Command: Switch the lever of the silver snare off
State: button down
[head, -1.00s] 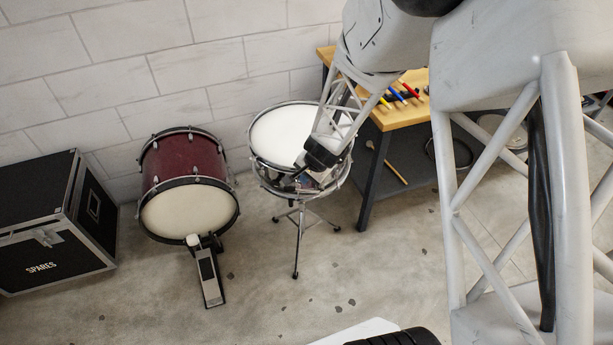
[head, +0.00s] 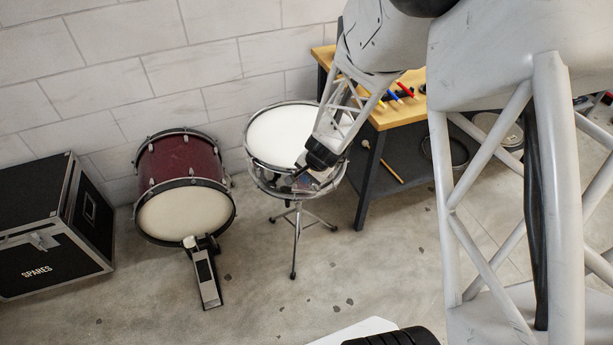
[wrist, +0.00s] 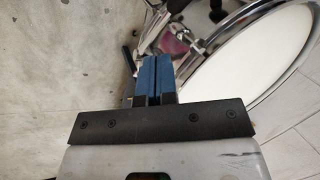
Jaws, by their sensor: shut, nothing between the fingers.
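The silver snare (head: 284,137) stands on a tripod stand, with a white head and a shiny chrome shell. In the wrist view its white head (wrist: 258,62) and rim fill the right side. My gripper (head: 300,168) is at the front right side of the snare's shell, close to its rim. In the wrist view my gripper's blue fingers (wrist: 153,75) are pressed together with nothing between them. They point at the hardware on the shell's side. A small dark bar (wrist: 128,60) shows just left of the fingertips; I cannot tell whether it is the lever or whether they touch.
A maroon bass drum (head: 184,170) with a pedal (head: 205,280) stands left of the snare. A black spares case (head: 45,225) is at far left. A wooden-topped workbench (head: 405,108) with coloured tools stands close on the right. The floor in front is clear.

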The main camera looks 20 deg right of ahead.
jog(key=s+a+r, duration=0.6)
jog(key=r, duration=0.2)
dwell(0.8)
jog(key=shift+r, duration=0.1)
jog(key=s+r+n+h, duration=0.1)
jog(key=s+r+n, duration=0.4)
jog(key=s+r, duration=0.5)
jog(key=s+r+n+g+h, duration=0.1)
jog(key=s+r+n, duration=0.5)
jog(key=s+r, duration=0.4)
notch_tip(320, 180, up, 5)
jog(key=shift+s+a+f+h, duration=0.1)
jog(key=shift+s+a+h, duration=0.15)
jog(key=shift+s+h, duration=0.05)
jog(key=c, duration=1.8)
grip_release()
